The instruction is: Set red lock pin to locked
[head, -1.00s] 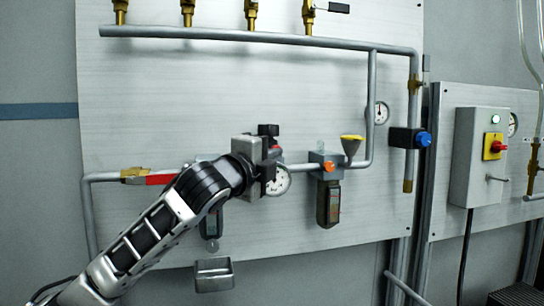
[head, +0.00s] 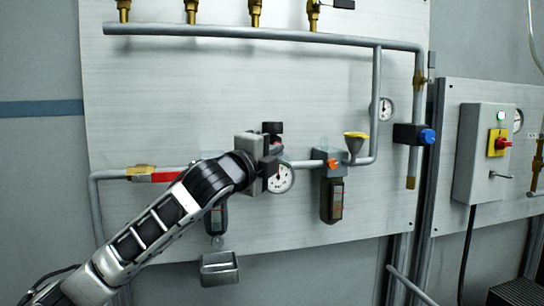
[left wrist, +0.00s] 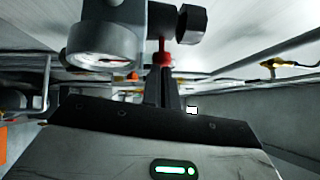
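The red lock pin (left wrist: 163,57) shows in the left wrist view, below a black knob (left wrist: 192,24) on the regulator beside a round white gauge (left wrist: 103,60). In the head view only a small bit of red (head: 277,143) shows there, beside the gauge (head: 280,178). My left gripper (left wrist: 163,75) has its dark fingers close together, with their tips right at the red pin. The frames do not show whether the fingers clamp it. In the head view my left gripper (head: 266,160) hides part of the regulator. My right gripper is not in view.
A red-handled valve (head: 153,176) sits left on the pipe. A filter unit (head: 332,190) with an orange knob and a yellow funnel (head: 356,137) stand to the right. A small grey tray (head: 219,268) is below. A blue knob (head: 427,136) and a switch box (head: 484,155) are farther right.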

